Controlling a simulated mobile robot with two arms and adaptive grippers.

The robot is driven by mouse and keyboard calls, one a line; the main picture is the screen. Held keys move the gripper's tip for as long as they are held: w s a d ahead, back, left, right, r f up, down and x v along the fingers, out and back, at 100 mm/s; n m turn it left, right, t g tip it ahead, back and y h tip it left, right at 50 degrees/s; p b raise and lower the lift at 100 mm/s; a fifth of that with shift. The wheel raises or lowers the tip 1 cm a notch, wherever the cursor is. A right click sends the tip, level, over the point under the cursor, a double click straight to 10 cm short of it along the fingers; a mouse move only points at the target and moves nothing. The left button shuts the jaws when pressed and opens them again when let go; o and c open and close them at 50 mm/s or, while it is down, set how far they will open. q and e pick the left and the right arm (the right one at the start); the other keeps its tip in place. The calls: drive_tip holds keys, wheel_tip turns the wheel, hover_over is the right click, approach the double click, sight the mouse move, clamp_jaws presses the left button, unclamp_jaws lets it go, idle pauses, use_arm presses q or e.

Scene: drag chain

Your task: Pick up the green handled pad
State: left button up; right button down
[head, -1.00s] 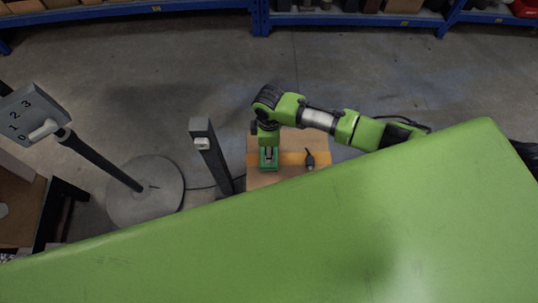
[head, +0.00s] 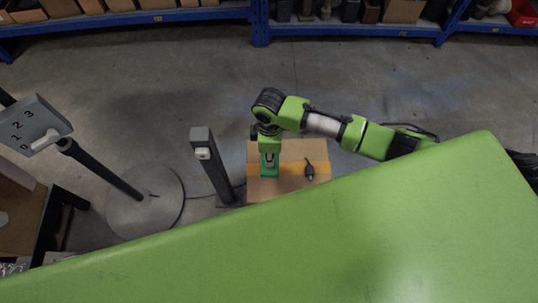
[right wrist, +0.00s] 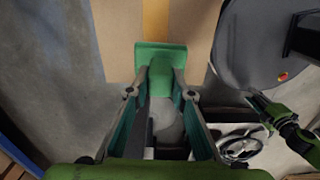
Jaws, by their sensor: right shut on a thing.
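The green handled pad (head: 269,171) is at the left part of a small brown table, over its orange strip. In the right wrist view its flat green plate (right wrist: 142,54) and raised green handle (right wrist: 161,76) show between my fingers. My right gripper (head: 268,154) comes down on it from above. In the right wrist view my right gripper (right wrist: 161,88) is shut on the handle. I cannot tell whether the pad touches the table. What looks like my left arm, with its gripper (right wrist: 258,101), shows small at the right of the right wrist view; its jaws are unclear.
A dark tool (head: 309,170) lies on the brown table (head: 290,188), right of the pad. A dark post (head: 214,168) stands close to the table's left side. A numbered panel (head: 30,125) stands farther left on a round base (head: 125,212). Blue shelving (head: 350,31) runs along the back.

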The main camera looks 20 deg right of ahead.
drive_tip(key=s+a+r, duration=0.1)
drive_tip(key=s+r, duration=0.7)
drive_tip(key=s, duration=0.5)
drive_tip(key=shift+a+r+p, duration=0.15)
drive_tip(key=shift+r+p, duration=0.1)
drive_tip(key=shift+p, duration=0.2)
